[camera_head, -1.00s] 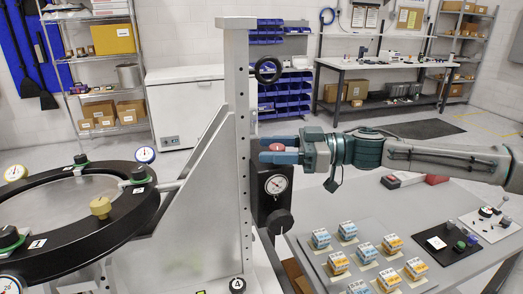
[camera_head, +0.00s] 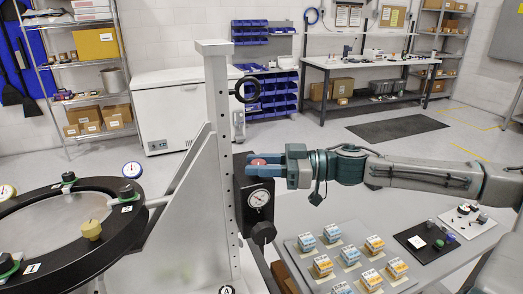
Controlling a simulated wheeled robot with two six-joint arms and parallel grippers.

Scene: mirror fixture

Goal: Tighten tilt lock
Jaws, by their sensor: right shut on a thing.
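The mirror fixture has a round black ring (camera_head: 131,226) around a grey mirror disc (camera_head: 60,222) at left, beside a tall grey post (camera_head: 218,130). A black block on the post carries a white dial gauge (camera_head: 259,198) and a black knob (camera_head: 263,233) below it. My right gripper (camera_head: 258,166) reaches in from the right and is shut on a red knob (camera_head: 258,161) at the top of this block. Its blue fingers partly cover the knob. I cannot tell whether the knob is turned tight. My left gripper is not in view.
A grey table (camera_head: 310,215) at lower right holds a tray with several blue and orange blocks (camera_head: 375,244), a black mat (camera_head: 426,239) and a white plate with small parts (camera_head: 468,220). A black ring handle (camera_head: 247,90) juts from the post above my gripper.

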